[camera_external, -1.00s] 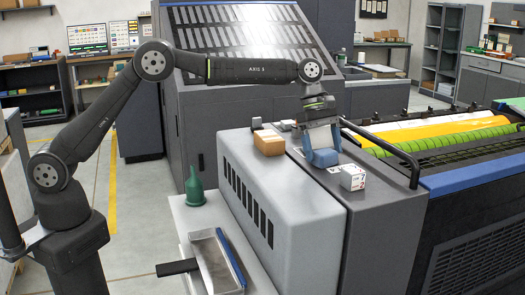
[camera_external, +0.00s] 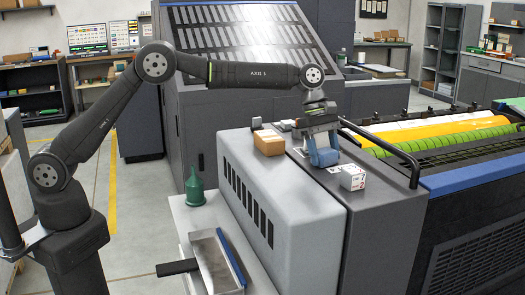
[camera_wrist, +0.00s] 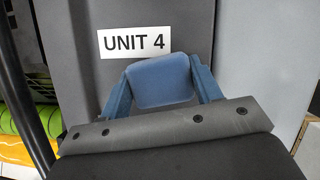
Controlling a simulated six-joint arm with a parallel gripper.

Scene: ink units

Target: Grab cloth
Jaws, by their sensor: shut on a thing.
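The blue cloth (camera_external: 324,157) is a small folded pad on top of the grey machine unit, between a brown box and a white box. In the wrist view the cloth (camera_wrist: 159,81) fills the space between two blue fingers, below the "UNIT 4" label. My gripper (camera_external: 322,150) reaches down onto the cloth from above. In the wrist view my gripper (camera_wrist: 160,88) is shut on the cloth, one finger on each side. I cannot tell whether the cloth still touches the surface beneath.
The brown box (camera_external: 269,142) is left of the gripper and the white box (camera_external: 353,177) is close on its right. A dark handrail (camera_external: 385,146) curves along the right side. A green bottle (camera_external: 194,187) and a metal tray (camera_external: 216,262) are lower left.

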